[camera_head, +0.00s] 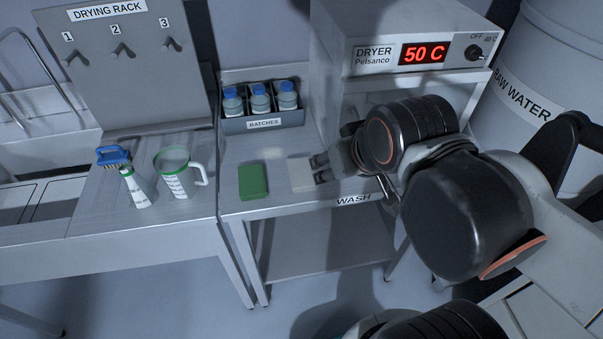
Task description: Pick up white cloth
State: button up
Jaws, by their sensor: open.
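A flat white cloth (301,174) lies on the metal wash table, to the right of a green pad (252,181). My gripper (320,168) is at the cloth's right side with its fingers apart and open. The fingertips overlap the cloth's right edge in this view. I cannot tell whether they touch it or hover above it. Part of the cloth's right side is hidden behind the fingers. Nothing shows held between them.
A rack of blue-capped bottles (262,124) labelled BATCHES stands behind the cloth. The dryer (372,54) is above on the right.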

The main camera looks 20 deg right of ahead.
aim_at(302, 179)
jog(key=i+j, duration=0.1)
jog(key=j, duration=0.3)
jog(key=i+j+u, duration=0.1)
jog(key=j, duration=0.3)
jog(key=i+j, duration=0.15)
jog(key=j, duration=0.3)
jog(key=l+u, duration=0.1)
jog(key=k, duration=0.05)
